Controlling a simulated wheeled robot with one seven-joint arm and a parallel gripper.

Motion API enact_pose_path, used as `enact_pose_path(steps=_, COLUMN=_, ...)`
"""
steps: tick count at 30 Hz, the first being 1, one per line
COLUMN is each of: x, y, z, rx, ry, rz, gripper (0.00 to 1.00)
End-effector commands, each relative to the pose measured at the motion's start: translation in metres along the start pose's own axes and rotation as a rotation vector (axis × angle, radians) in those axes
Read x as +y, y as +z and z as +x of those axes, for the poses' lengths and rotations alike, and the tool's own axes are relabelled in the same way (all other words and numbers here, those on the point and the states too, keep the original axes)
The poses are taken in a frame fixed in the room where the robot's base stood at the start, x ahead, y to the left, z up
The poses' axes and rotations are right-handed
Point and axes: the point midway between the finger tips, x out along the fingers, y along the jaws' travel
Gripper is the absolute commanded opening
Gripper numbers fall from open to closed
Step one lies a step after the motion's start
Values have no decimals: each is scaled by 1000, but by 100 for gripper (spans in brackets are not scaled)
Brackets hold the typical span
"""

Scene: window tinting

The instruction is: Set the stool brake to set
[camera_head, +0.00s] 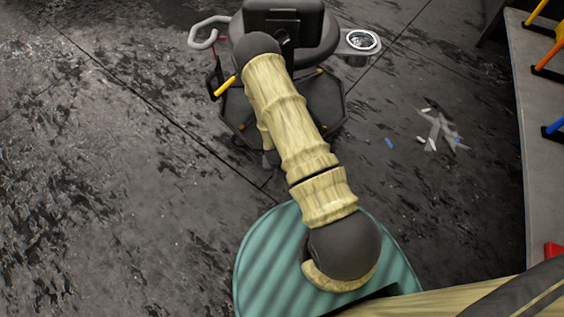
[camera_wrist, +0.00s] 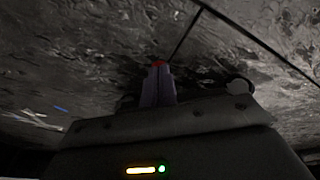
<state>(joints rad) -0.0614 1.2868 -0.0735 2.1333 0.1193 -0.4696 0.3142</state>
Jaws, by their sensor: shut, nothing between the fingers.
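The stool (camera_head: 312,42) stands at the top of the head view, with a dark seat and backrest and a dark many-sided base (camera_head: 326,98). A short yellow-ended lever (camera_head: 225,86) sticks out low on its left side, beside a dark bracket; I cannot tell for sure that this is the brake, or its setting. My arm reaches over the stool and hides part of it. My gripper is hidden in the head view. In the wrist view my gripper (camera_wrist: 158,72) is shut and empty, with a small red spot (camera_wrist: 159,63) at its fingertips; whether they touch it is unclear.
A grey hooked handle (camera_head: 207,35) juts from the stool's left and a round holder (camera_head: 361,41) from its right. Light scraps (camera_head: 437,131) lie on the dark floor. A grey bench (camera_head: 535,120) with coloured tools stands at the right. The floor at left is clear.

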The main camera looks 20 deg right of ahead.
Motion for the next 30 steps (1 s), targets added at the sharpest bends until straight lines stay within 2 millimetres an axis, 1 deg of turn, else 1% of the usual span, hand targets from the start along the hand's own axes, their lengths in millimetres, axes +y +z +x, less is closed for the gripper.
enact_pose_path(steps=6, x=-1, y=4, z=11, rx=-1, ry=0, rz=-1, gripper=0)
enact_pose_path(steps=12, x=3, y=4, z=16, rx=-1, ry=2, rz=8, gripper=0)
enact_pose_path(steps=26, x=3, y=4, z=17, rx=1, ry=4, rz=7, gripper=0)
enact_pose_path(steps=30, x=2, y=4, z=13, rx=1, ry=3, rz=6, gripper=0)
